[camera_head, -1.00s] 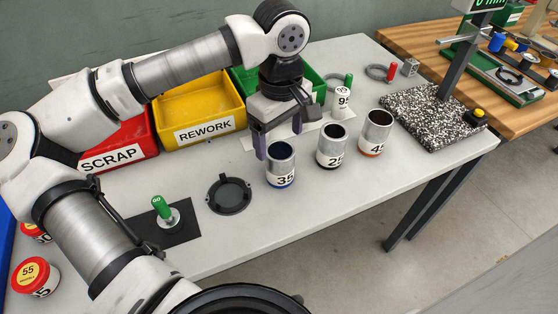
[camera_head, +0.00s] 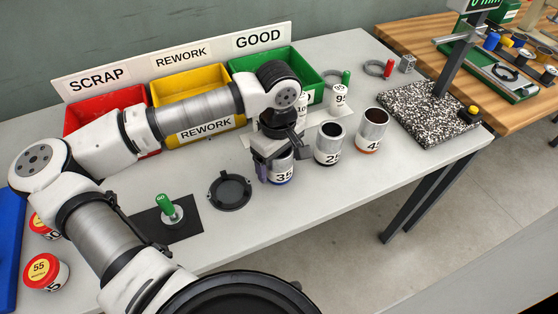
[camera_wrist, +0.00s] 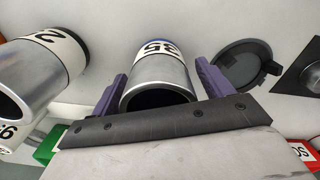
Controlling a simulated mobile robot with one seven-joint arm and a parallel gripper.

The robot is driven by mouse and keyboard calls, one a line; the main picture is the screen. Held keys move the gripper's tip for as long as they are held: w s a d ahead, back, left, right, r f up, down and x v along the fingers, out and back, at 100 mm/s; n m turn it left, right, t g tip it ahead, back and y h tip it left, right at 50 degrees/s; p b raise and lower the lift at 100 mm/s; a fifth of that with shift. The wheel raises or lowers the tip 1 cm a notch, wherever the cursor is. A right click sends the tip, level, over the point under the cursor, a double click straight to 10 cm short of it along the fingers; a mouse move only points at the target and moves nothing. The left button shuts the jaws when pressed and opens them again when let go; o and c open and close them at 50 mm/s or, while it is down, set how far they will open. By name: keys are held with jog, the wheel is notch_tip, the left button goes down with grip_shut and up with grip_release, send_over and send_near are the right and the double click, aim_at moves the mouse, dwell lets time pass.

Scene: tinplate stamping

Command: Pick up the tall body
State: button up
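Three open-topped metal cans stand upright in a row on the grey table. The can marked 35 (camera_head: 281,178), with a blue base band, is nearest my arm; it also shows in the wrist view (camera_wrist: 160,78). The can marked 25 (camera_head: 328,152) stands to its right, then one with an orange base band (camera_head: 371,136). I cannot tell clearly which is tallest. My gripper (camera_head: 277,166) is open and lowered over the 35 can. In the wrist view its purple fingers stand either side of this can, with narrow gaps. In the head view the gripper hides the can's top.
Red (camera_head: 75,122), yellow (camera_head: 160,104) and green (camera_head: 235,79) bins stand behind. A round black fixture (camera_head: 230,192) and a green-handled gauge (camera_head: 166,206) lie to the left. A speckled stone base (camera_head: 425,112) is at right. White containers stand behind the cans.

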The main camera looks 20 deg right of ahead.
jog(key=c, duration=1)
jog(key=shift+c, duration=0.2)
jog(key=shift+r, duration=0.1)
